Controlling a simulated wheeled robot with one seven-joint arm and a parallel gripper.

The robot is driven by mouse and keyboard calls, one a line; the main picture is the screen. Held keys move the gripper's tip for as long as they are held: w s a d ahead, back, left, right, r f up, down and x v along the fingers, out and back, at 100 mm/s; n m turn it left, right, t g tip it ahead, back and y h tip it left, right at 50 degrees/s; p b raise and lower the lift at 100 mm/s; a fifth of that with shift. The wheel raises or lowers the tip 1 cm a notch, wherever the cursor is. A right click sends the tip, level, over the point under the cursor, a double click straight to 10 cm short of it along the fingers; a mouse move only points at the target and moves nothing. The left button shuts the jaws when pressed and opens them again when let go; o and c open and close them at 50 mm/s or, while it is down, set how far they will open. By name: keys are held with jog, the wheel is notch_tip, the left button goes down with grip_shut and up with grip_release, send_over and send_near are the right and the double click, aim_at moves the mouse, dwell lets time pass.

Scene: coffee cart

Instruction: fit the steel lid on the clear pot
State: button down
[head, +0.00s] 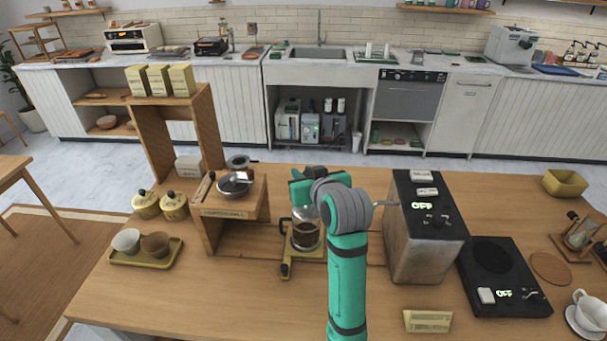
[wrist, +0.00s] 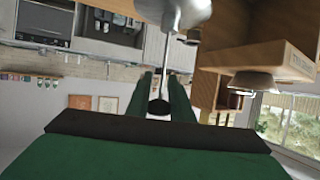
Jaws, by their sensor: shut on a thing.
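The clear pot (head: 306,236) stands upright on a yellow stand, with dark liquid inside and a dark handle on its left. My gripper (head: 303,190) is above it, on the end of my teal arm. In the wrist view my gripper (wrist: 159,97) is shut on the dark knob of the steel lid (wrist: 183,12). A thin steel rod runs between the knob and the lid. I cannot tell whether the lid touches the pot.
A steel-and-black machine (head: 428,240) stands to the right. A tray (head: 118,256) with cups is far left. The front of the table is mostly clear.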

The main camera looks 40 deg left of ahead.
jog(key=shift+f, duration=0.8)
jog(key=shift+w+r, duration=0.15)
jog(key=shift+r, duration=0.45)
jog(key=shift+r, duration=0.15)
jog(key=shift+s+a+r, duration=0.1)
jog(key=shift+s+a, duration=0.05)
jog(key=shift+s, duration=0.05)
dwell(0.3)
dwell(0.9)
jog(key=shift+f, duration=0.25)
jog(key=shift+w+f, duration=0.15)
jog(key=shift+f, duration=0.3)
